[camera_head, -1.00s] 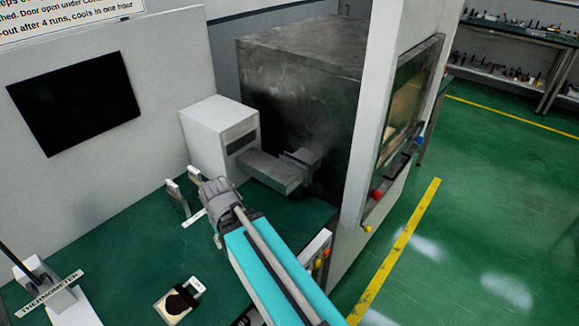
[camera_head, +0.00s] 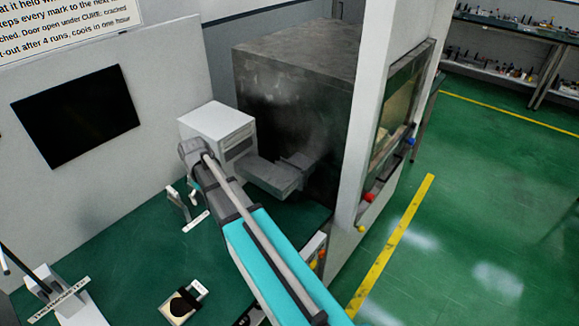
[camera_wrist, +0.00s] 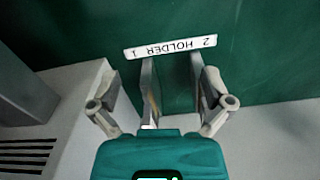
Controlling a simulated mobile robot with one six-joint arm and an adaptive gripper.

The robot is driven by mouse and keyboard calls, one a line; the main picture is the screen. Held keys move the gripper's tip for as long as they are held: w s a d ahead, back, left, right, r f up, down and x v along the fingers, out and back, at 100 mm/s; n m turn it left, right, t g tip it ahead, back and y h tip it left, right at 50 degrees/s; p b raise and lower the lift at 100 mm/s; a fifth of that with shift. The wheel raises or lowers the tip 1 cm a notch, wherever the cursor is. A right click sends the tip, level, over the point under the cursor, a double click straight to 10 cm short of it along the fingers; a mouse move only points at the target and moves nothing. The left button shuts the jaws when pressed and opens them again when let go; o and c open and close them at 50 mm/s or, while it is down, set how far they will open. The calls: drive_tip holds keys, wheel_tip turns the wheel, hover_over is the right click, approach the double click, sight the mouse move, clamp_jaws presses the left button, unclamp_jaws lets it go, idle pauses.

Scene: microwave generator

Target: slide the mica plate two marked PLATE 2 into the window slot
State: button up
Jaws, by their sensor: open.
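My gripper (camera_wrist: 172,78) is open, its fingers apart with green bench between them in the wrist view. The label marked HOLDER 1 2 (camera_wrist: 170,47) lies just beyond its tips; it also shows in the head view (camera_head: 195,221). Beside that label stand two thin pale uprights (camera_head: 176,200); I cannot tell plate from holder there, and no PLATE 2 mark is readable. A grey duct (camera_head: 262,176) runs from the white box to the dark cabinet, with a raised flange (camera_head: 297,165). The window slot itself is not clear. My arm hides the fingertips in the head view.
The white box (camera_head: 215,122) stands close to my wrist; its vented side is at left in the wrist view (camera_wrist: 75,95). A pale plate with a dark spot (camera_head: 176,308) lies on the front bench. The thermometer stand (camera_head: 75,305) is lower left. The dark cabinet (camera_head: 295,90) stands behind.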

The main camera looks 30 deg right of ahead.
drive_tip(key=shift+n, duration=0.8)
drive_tip(key=w+r+p, duration=0.1)
drive_tip(key=w, duration=0.3)
drive_tip(key=w+r+p, duration=0.1)
drive_tip(key=w+r, duration=0.1)
drive_tip(key=w, duration=0.2)
drive_tip(key=w+r+p, duration=0.1)
drive_tip(key=w, duration=0.3)
drive_tip(key=shift+w+r, duration=0.4)
drive_tip(key=shift+s+f, duration=0.1)
drive_tip(key=shift+f, duration=0.1)
wheel_tip(320, 180, down, 9)
drive_tip(key=b, duration=0.8)
drive_tip(key=shift+r+b, duration=0.15)
drive_tip(key=shift+b, duration=0.15)
drive_tip(key=shift+c, duration=0.3)
clamp_jaws()
drive_tip(key=shift+r, duration=0.15)
drive_tip(key=shift+r+p, duration=2.6)
drive_tip(key=shift+p, duration=0.2)
